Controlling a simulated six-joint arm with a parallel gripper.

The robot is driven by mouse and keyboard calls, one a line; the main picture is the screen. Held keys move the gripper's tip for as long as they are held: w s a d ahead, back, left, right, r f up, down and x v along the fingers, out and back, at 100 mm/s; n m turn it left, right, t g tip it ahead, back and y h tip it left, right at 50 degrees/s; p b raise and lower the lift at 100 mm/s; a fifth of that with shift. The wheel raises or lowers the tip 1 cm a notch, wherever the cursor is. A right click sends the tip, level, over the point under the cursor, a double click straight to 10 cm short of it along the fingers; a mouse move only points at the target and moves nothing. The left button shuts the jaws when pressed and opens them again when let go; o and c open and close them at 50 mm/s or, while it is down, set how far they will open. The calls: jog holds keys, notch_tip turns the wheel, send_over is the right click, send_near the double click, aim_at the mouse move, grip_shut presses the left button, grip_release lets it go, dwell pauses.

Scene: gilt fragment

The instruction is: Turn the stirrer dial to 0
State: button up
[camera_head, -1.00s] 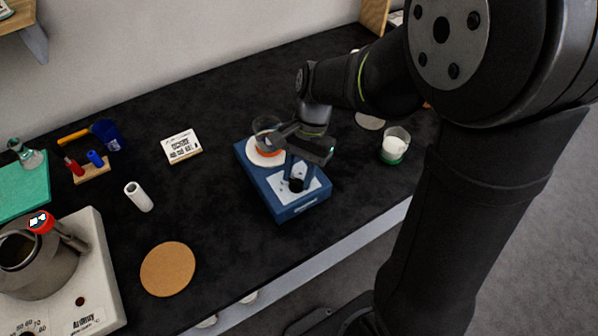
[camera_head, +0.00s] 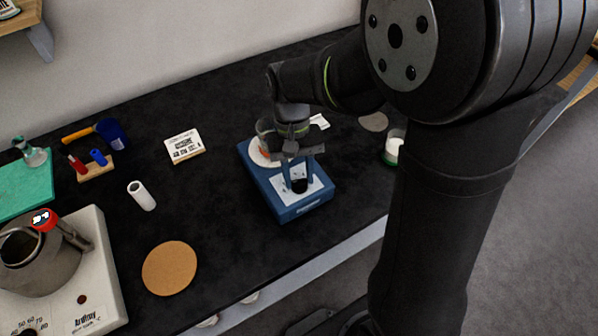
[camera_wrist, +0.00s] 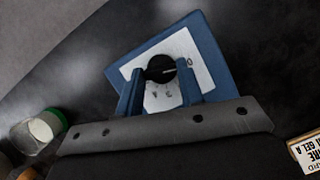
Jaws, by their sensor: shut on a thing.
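The blue stirrer (camera_head: 262,178) stands on the black bench in the head view, with a glass beaker (camera_head: 264,132) on its pale round plate. Its black dial (camera_wrist: 160,69) sits on a white front panel (camera_wrist: 196,58) in the wrist view, with a light pointer mark toward the right and a "0" printed to the right. The dial also shows in the head view (camera_head: 299,186). My gripper (camera_wrist: 160,88) points down over the panel, one blue finger on each side of the dial, shut on it. The finger contact itself is partly hidden.
A jar of white powder with a green base (camera_head: 393,148) stands right of the stirrer. Left are a white tube (camera_head: 141,196), a cork mat (camera_head: 169,268), a label block (camera_head: 184,146) and a heating unit with a metal pot (camera_head: 38,262). The bench between them is clear.

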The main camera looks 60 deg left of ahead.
jog(key=shift+n, duration=0.3)
jog(key=o, duration=1)
jog(key=shift+a+r, duration=0.1)
jog(key=shift+r, duration=0.05)
jog(key=v, duration=1.7)
jog(key=shift+a, duration=0.1)
jog(key=x, duration=1.7)
jog(key=shift+d, duration=0.2)
